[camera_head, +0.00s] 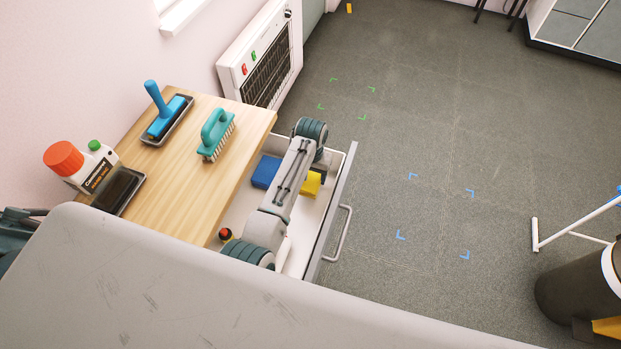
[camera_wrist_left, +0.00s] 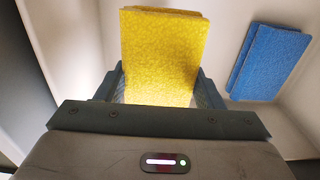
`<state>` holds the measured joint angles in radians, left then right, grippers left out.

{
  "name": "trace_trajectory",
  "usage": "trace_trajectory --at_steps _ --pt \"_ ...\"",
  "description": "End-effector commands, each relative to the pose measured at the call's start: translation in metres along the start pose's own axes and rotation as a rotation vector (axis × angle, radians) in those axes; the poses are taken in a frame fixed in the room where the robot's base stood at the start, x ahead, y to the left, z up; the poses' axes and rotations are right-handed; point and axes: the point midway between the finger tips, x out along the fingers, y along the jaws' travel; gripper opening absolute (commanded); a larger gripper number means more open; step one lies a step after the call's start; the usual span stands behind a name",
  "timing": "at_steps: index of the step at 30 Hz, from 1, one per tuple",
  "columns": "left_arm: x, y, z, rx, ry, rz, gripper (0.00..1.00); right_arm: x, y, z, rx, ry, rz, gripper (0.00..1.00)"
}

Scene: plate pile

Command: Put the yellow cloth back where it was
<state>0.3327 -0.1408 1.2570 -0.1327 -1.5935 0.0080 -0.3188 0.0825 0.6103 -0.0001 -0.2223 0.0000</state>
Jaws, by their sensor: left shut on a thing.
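The yellow cloth (camera_wrist_left: 160,55) is a folded, textured piece held between the fingers of my left gripper (camera_wrist_left: 160,88) in the left wrist view. The gripper is shut on it, inside or just above the open white drawer. In the head view the yellow cloth (camera_head: 311,184) shows beside my left arm, which hides part of it. A blue cloth (camera_wrist_left: 268,62) lies to the right of the yellow one in the wrist view; in the head view it shows at the left (camera_head: 265,172). The open drawer (camera_head: 336,195) has its handle toward the floor. My right gripper is not in view.
A heater (camera_head: 262,55) stands behind.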

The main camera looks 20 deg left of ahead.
Motion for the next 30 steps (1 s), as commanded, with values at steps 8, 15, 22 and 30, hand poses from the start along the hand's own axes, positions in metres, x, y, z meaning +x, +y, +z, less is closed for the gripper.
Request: trace_trajectory --at_steps 8,15,22,30 --pt "0.035 -0.001 0.000 0.000 -0.002 -0.001 0.40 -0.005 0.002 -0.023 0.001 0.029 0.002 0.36" --pt "0.043 -0.001 0.000 0.000 0.002 0.000 0.40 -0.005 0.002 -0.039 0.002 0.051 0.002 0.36" --pt "0.047 -0.001 0.000 -0.001 0.001 0.000 0.40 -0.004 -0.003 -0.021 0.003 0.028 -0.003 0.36" --pt "0.046 -0.001 0.000 -0.001 0.001 0.000 0.83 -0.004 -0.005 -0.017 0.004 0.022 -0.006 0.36"
